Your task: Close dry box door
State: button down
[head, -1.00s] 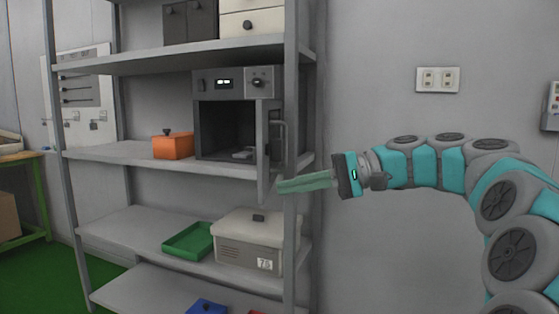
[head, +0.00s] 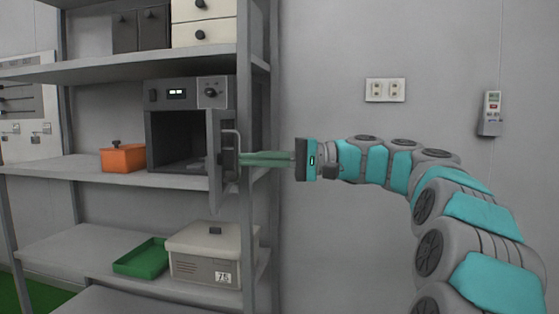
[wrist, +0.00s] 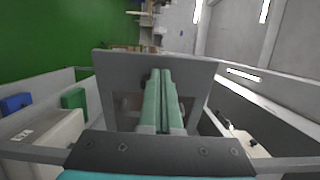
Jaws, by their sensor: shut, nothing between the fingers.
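The dry box (head: 178,125) is a dark grey cabinet on the middle shelf, with a lit display and a knob on its top panel. Its door (head: 214,165) stands open, swung out toward me on the right side, with a bar handle on its outer face. My gripper (head: 243,159) is shut and empty, its green fingers pointing left with the tips at the door's outer face by the handle. In the wrist view the door (wrist: 200,75) spans the middle, with the fingers in front of it. I cannot tell whether the tips touch it.
A grey shelf post (head: 252,60) stands just behind the fingers. A green tray (head: 141,258) and a lidded beige bin (head: 205,262) are on the shelf below.

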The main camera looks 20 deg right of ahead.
aim_at(215, 160)
jog(key=shift+x, duration=2.2)
